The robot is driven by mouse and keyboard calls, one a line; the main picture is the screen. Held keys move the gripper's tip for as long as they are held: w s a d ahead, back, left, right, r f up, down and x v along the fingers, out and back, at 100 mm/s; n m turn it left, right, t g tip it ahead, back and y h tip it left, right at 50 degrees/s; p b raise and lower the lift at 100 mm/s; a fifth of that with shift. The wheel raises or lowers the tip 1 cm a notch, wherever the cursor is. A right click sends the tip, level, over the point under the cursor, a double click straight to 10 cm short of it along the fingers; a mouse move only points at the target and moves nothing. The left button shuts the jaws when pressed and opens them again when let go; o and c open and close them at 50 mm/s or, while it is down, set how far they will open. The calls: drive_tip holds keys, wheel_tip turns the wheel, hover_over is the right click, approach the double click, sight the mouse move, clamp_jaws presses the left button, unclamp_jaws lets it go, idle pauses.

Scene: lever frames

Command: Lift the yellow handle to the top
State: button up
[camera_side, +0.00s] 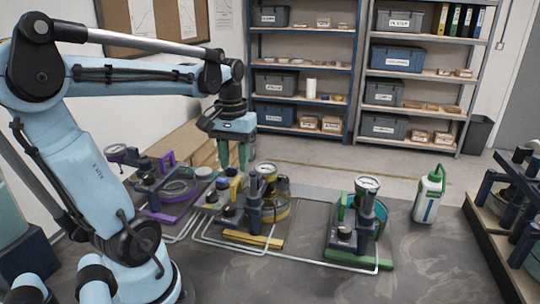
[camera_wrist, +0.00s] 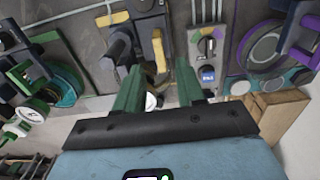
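The yellow handle (camera_side: 234,187) is on the middle lever frame, below my gripper in the side view. In the wrist view the yellow handle (camera_wrist: 159,50) shows just beyond and between my fingertips. The yellow base plate (camera_side: 262,240) of that frame lies on the dark table, with a round gauge (camera_side: 266,170) above it. My gripper (camera_side: 234,166) points down with its green fingers apart and nothing between them. It also shows in the wrist view (camera_wrist: 157,75). I see no contact between the fingers and the handle.
A purple lever frame (camera_side: 160,214) stands to the left and a green one (camera_side: 340,262) to the right. A white bottle (camera_side: 428,194) stands farther right, before another dark frame at the edge. Light tubes run along the table front. Shelves stand behind.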

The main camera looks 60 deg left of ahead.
sight(236, 180)
drive_tip(key=shift+f, duration=1.95)
drive_tip(key=shift+c, duration=0.3)
clamp_jaws()
